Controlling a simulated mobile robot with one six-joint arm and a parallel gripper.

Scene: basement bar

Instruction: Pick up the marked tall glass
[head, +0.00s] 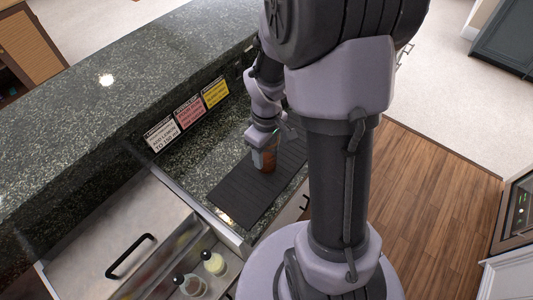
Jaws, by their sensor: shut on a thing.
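A tall glass (267,160) with a reddish-brown lower part stands upright at the far part of the black ribbed bar mat (241,195). My gripper (266,146) reaches down to it from above and is shut on it. The gripper and wrist cover the upper part of the glass. I cannot tell whether its base touches the mat. No mark on the glass can be made out.
A raised granite ledge (95,95) with three small signs (189,112) runs along the left. A steel lidded bin (118,235) and bottles (213,263) sit at the lower left. The near half of the mat is clear.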

